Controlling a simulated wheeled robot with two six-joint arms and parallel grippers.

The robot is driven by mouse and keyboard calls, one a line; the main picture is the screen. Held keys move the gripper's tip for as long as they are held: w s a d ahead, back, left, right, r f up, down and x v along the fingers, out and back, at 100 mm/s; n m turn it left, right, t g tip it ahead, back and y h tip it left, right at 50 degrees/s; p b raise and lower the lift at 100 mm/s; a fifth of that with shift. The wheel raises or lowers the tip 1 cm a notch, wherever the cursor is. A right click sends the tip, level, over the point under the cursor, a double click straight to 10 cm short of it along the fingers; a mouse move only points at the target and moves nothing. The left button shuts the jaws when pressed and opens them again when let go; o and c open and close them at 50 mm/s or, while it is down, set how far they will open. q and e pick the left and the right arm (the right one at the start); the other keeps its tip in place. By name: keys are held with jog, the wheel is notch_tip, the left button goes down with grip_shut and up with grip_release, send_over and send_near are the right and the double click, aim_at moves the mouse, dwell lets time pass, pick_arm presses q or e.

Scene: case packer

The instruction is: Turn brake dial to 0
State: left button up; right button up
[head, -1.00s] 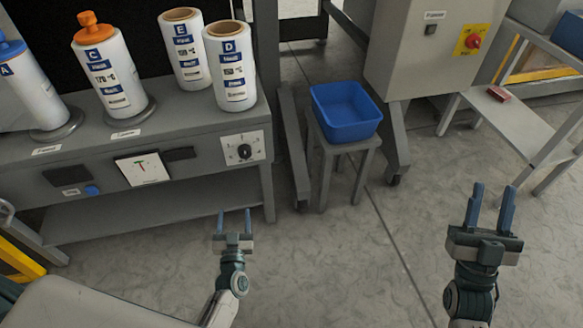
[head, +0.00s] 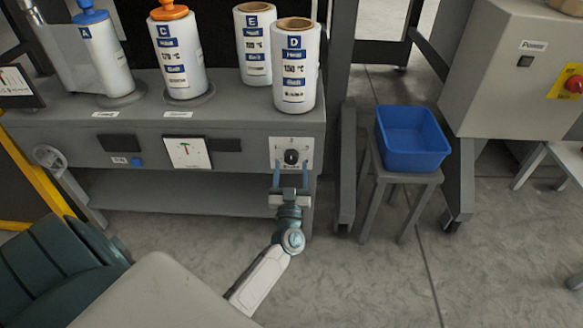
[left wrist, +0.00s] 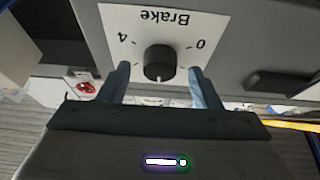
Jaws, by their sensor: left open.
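The black brake dial (head: 291,157) sits on a white plate at the right end of the grey machine front. In the left wrist view, the dial (left wrist: 159,62) appears upside down, with the word Brake above it, 4 to its left and 0 to its right. A pale mark on the dial points down in that view, away from the word and between the two numbers. My left gripper (head: 291,170) is open in front of the plate. In the left wrist view its blue fingers (left wrist: 159,82) stand on either side of the dial, with gaps.
Labelled film rolls, including roll D (head: 295,70), stand on the machine top above the dial. A blue bin (head: 412,140) rests on a stool to the right. A grey power cabinet (head: 510,75) stands farther right. The floor in front is clear.

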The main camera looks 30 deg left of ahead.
pick_arm(q)
jog(key=shift+x, duration=0.75)
jog(key=c, duration=1)
